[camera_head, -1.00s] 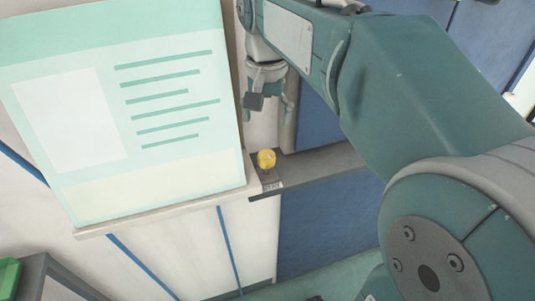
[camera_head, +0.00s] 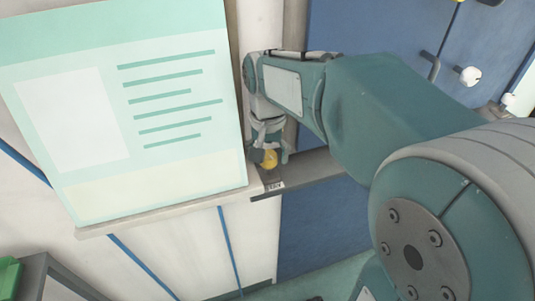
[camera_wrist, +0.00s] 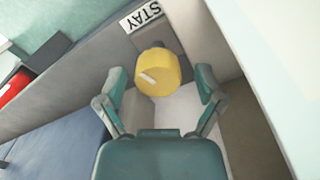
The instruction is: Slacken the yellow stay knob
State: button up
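The yellow stay knob (camera_head: 269,159) sits on the grey ledge (camera_head: 318,170) just right of the large poster board. In the wrist view the knob (camera_wrist: 158,72) is a yellow cylinder with a white mark on its face, beside a label reading STAY (camera_wrist: 142,15). My gripper (camera_head: 268,155) is at the knob in the head view, partly covering it. In the wrist view my gripper (camera_wrist: 160,84) has its fingers apart, one on each side of the knob, with visible gaps between fingers and knob.
The poster board (camera_head: 120,110) stands close to the left of the knob. Blue panels (camera_head: 325,235) lie below and right of the ledge. A white round knob (camera_head: 469,76) shows at upper right. In the wrist view a red object (camera_wrist: 14,86) is at far left.

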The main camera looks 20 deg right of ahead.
jog(key=c, duration=0.8)
jog(key=shift+c, duration=0.2)
jog(key=shift+n, duration=0.3)
jog(key=n, duration=1.1)
jog(key=shift+n, duration=0.3)
jog(key=o, duration=1.1)
jog(key=shift+o, duration=0.2)
